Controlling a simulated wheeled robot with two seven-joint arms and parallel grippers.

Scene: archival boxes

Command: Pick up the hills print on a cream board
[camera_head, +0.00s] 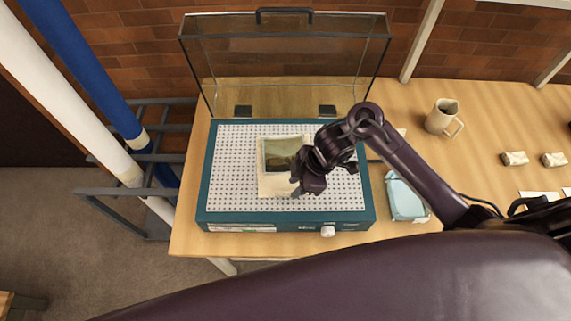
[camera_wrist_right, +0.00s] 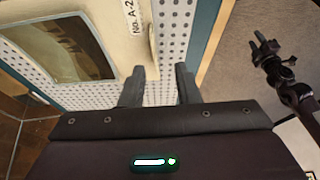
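The hills print (camera_head: 283,154) on its cream board (camera_head: 275,186) lies flat on the white perforated top of a teal-sided table unit (camera_head: 285,218). In the right wrist view, the print (camera_wrist_right: 60,45) is at upper left, and the board (camera_wrist_right: 113,35) carries a "No. A-2" label. My right gripper (camera_head: 297,188) is over the board's lower right side in the head view. In the wrist view its two fingers (camera_wrist_right: 158,86) are apart with nothing between them, near the board's edge. My left gripper (camera_wrist_right: 272,58) appears small at upper right there; its opening is unclear.
A clear lid (camera_head: 285,60) stands raised behind the unit. A mug (camera_head: 442,116) and two small pale blocks (camera_head: 514,158) stand farther right. Blue and white rolls (camera_head: 85,65) lean at left.

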